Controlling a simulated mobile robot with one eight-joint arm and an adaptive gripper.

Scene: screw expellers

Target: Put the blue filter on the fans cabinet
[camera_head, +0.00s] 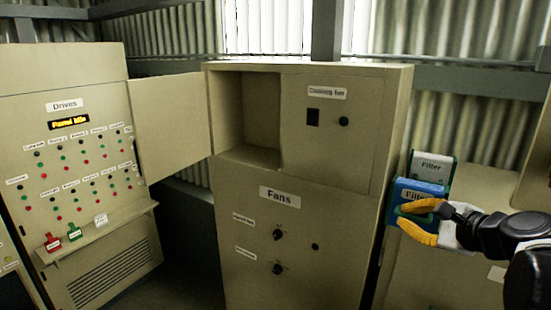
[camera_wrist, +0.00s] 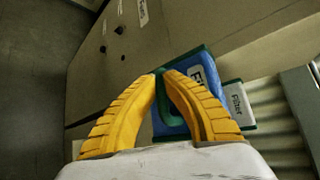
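The blue filter (camera_head: 421,188), with green edges and a "Filter" label, is right of the fans cabinet in the head view. It also shows in the wrist view (camera_wrist: 203,67), beyond my fingertips. My gripper (camera_head: 408,214) has its yellow fingers closed in on the filter's green handle (camera_wrist: 161,90); the tips nearly meet around it. The filter's underside contact is hidden. The beige fans cabinet (camera_head: 294,240) stands in the middle, with an open, empty-looking compartment (camera_head: 245,110) at its upper left. The compartment's door (camera_head: 170,118) is swung open to the left.
A white filter with green edges (camera_head: 432,166) stands just behind the blue one and shows in the wrist view (camera_wrist: 238,104). A beige cabinet (camera_head: 420,270) is below the filters at right. The drives panel (camera_head: 80,130) stands at left. Corrugated wall behind.

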